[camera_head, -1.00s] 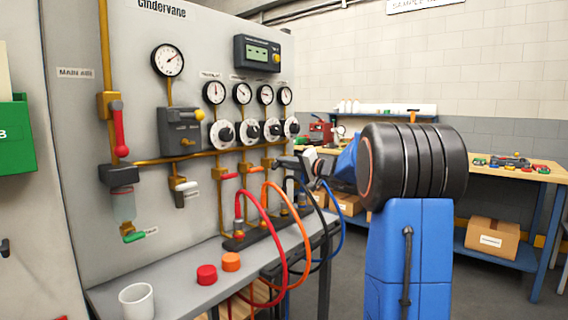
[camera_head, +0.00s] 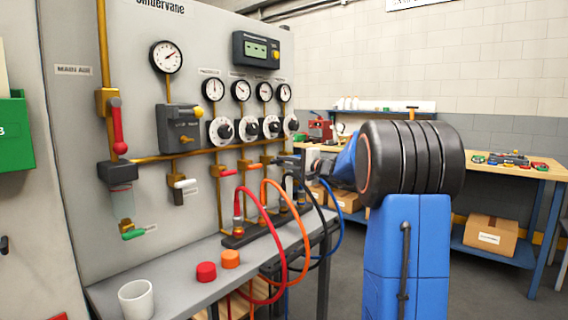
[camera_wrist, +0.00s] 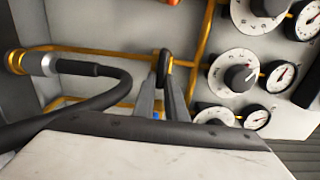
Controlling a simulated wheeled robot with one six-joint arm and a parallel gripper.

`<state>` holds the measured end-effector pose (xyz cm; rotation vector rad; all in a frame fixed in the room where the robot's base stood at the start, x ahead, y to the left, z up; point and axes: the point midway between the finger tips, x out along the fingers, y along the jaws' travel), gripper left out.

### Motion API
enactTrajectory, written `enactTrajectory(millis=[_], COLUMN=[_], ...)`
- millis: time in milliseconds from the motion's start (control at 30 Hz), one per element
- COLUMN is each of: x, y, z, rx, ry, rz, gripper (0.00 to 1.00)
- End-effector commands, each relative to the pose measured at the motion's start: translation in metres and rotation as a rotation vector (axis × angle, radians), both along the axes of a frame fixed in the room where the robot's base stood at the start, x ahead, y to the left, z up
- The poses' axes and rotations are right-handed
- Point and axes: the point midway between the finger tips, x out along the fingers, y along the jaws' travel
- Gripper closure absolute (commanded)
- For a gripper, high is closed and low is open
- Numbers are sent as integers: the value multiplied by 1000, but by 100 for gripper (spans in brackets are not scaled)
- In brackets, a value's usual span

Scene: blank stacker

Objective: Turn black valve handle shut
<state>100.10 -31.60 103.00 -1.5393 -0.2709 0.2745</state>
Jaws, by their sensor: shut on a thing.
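The black valve handle (camera_wrist: 164,62) shows in the wrist view between my fingertips, beside a yellow pipe. My gripper (camera_wrist: 165,82) is shut on it. In the head view my gripper (camera_head: 279,160) reaches left to the valve row under the dials, and it largely hides the black handle there. The red handle (camera_head: 228,173) and the orange handle (camera_head: 244,164) sit to its left on their own pipes. The handle's exact angle to its pipe is hard to tell.
Black hose (camera_wrist: 110,75) runs from a silver fitting (camera_wrist: 42,63) close by my gripper. Red (camera_head: 268,225) and orange (camera_head: 303,225) hoses loop over the shelf (camera_head: 185,275). White dials (camera_wrist: 233,71) sit close to the right in the wrist view.

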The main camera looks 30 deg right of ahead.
Motion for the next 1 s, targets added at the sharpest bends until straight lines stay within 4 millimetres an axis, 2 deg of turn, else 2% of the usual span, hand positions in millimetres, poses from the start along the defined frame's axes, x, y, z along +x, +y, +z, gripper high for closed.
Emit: enactTrajectory(millis=[300, 333, 400, 767, 867, 1000], x=[0, 0, 0, -3, -11, -33], y=[0, 0, 0, -1, -5, -13], z=[-3, -3, -2, -1, -1, 0], rx=[2, 2, 2, 1, 1, 1], ry=[4, 4, 4, 1, 1, 0], rz=[1, 1, 1, -1, -3, -4], gripper=[100, 84, 70, 70, 70, 70])
